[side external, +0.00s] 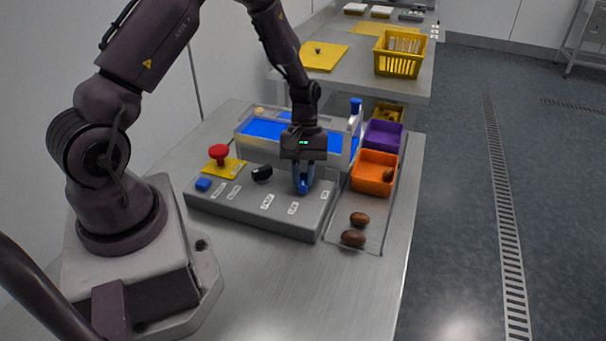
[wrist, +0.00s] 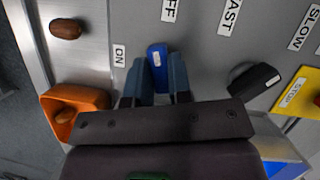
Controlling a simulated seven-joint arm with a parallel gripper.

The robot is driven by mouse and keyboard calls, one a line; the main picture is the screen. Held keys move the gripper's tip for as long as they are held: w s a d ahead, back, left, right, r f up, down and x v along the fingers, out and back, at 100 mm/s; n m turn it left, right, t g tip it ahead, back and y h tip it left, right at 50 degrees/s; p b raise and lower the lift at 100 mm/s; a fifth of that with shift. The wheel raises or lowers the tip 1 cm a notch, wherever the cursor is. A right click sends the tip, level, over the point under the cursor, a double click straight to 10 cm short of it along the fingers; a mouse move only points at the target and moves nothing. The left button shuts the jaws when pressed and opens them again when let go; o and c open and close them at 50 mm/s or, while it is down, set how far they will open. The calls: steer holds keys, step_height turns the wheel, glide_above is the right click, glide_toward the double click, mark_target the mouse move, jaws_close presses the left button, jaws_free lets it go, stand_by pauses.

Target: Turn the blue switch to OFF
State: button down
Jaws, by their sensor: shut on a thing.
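The blue switch (wrist: 157,56) sits on the grey control panel (side external: 270,218), and its handle shows between my fingers in the wrist view. My gripper (wrist: 157,72) is shut on the switch, one finger on each side. In the side view my gripper (side external: 303,186) points down at the panel and hides most of the switch. In the wrist view the ON label (wrist: 119,55) is left of the switch. The OFF label (wrist: 168,10) is above it, partly cut off. The handle's free end points up in that view, between the two labels.
A black knob (side external: 262,173), a red stop button (side external: 218,152) and a blue button (side external: 203,184) are also on the panel. A clear-walled blue conveyor (side external: 262,129) stands behind. Orange (side external: 373,181) and purple bins (side external: 383,135) and two dates (side external: 353,238) are at the right.

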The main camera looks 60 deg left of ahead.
steer(key=shift+m+g+y, duration=0.4)
steer(key=shift+m+g, duration=0.1)
steer(key=shift+m, duration=1.2)
steer(key=c, duration=1)
jaws_free()
steer(key=shift+c, duration=0.2)
steer(key=v, duration=1.3)
steer(key=shift+w, duration=0.15)
